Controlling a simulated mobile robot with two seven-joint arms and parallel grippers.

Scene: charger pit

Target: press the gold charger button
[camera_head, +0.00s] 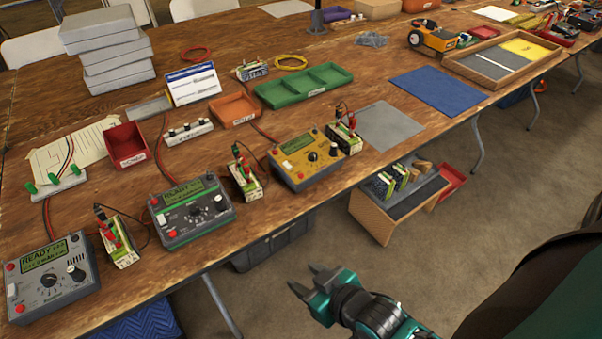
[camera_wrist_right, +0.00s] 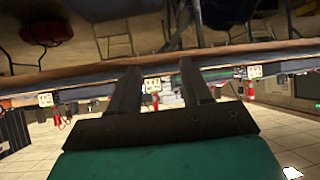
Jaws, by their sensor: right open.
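The gold charger (camera_head: 306,160) sits near the front edge of the table in the head view, right of two grey chargers. It has a green display, a black dial and a red button (camera_head: 300,176) at its lower left corner. A second red knob shows at its upper left. My right gripper (camera_head: 309,283) is open and empty, over the floor in front of the table, below and apart from the gold charger. In the right wrist view its two dark fingers (camera_wrist_right: 160,85) are spread with nothing between them. My left gripper is not in view.
Grey chargers (camera_head: 190,212) and (camera_head: 50,280) stand to the left. Battery packs with leads flank the gold charger, at left (camera_head: 245,180) and right (camera_head: 344,137). A grey mat (camera_head: 385,125) lies to the right. A wooden crate (camera_head: 375,215) stands below the table.

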